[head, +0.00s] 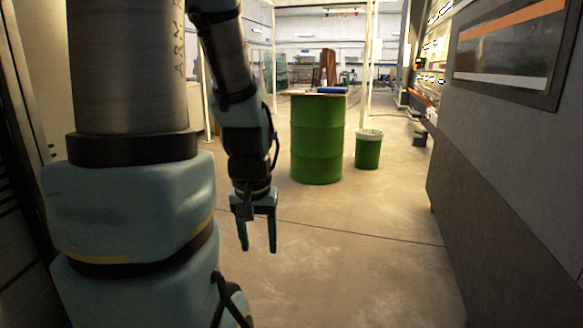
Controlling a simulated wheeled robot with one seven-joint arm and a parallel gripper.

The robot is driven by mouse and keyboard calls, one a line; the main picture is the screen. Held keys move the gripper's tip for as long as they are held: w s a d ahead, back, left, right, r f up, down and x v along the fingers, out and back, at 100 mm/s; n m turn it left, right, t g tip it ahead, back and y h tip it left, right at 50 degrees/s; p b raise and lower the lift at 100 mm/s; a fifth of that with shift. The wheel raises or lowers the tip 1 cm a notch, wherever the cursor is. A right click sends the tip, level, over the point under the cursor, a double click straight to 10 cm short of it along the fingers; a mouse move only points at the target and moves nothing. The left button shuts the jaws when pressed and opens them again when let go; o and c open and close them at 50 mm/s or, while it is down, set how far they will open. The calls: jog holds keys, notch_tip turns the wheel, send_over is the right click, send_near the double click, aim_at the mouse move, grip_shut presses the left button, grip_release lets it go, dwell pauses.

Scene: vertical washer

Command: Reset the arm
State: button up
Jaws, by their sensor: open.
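My arm is in the left half of the head view. Its upper link stands close to the camera, and the forearm hangs down beyond it. My gripper (258,248) points down at the end of the arm. Its two dark green fingers are apart, with nothing between them. It hangs in front of the bare floor, left of the green drum, and touches nothing that I can see.
A green drum (317,140) with a board and small items on top stands ahead. A green bin (368,151) stands to its right. A grey machine panel (510,150) lines the right side. The concrete floor (350,260) in front is clear.

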notch_tip(320, 180, up, 14)
jog(key=p, duration=1.1)
jog(key=shift+p, duration=0.35)
